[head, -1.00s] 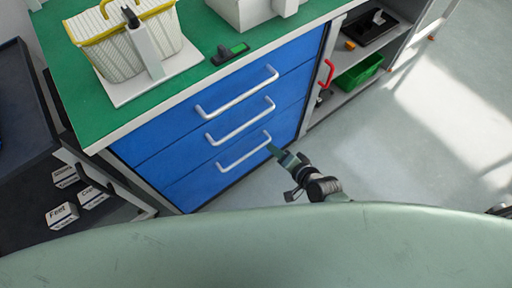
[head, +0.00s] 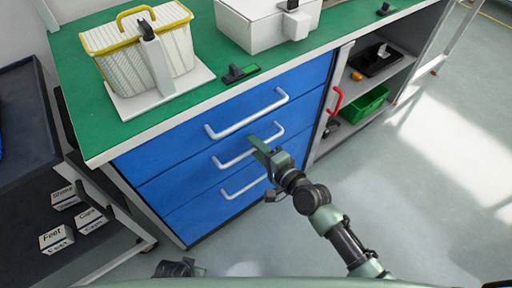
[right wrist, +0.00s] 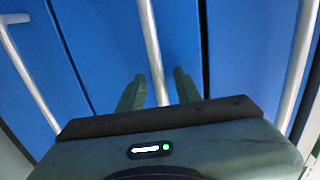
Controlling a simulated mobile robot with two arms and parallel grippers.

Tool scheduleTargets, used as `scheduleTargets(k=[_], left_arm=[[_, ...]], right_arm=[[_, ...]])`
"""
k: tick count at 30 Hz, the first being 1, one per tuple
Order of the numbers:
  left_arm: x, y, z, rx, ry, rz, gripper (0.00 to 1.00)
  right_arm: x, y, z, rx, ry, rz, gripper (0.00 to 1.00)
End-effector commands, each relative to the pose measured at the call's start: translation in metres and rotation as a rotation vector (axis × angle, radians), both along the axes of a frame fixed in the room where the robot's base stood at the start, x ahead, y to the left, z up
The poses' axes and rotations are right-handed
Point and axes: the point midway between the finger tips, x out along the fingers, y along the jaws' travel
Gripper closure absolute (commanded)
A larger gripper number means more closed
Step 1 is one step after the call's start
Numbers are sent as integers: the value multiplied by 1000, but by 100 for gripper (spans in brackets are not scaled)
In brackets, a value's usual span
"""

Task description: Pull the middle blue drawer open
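The blue drawer unit has three fronts stacked one above another, each with a pale bar handle. The middle drawer (head: 190,178) looks closed, flush with the others. My right gripper (head: 265,149) is at the right part of its handle (head: 236,160). In the right wrist view, the middle handle (right wrist: 152,42) runs between my two green fingers (right wrist: 157,90), with a gap on both sides. The fingers are open and point at the middle drawer front (right wrist: 100,40). My left gripper does not show clearly in any view.
The top handle (head: 247,114) and lower handle (head: 244,187) lie close to my right gripper. A green worktop (head: 95,125) above holds a yellow-rimmed basket (head: 110,68) and a white box (head: 255,28). A dark shelf trolley (head: 25,205) stands left. The floor at right is clear.

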Motion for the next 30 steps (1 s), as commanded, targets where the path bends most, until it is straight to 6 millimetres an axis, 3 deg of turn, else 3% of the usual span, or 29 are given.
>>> scheduleTargets(k=[7,11,30], left_arm=[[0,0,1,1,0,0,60],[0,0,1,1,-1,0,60],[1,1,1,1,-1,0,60]], right_arm=[[1,1,0,-1,-1,0,66],[1,0,0,-1,-1,0,100],[0,0,-1,-2,1,0,100]])
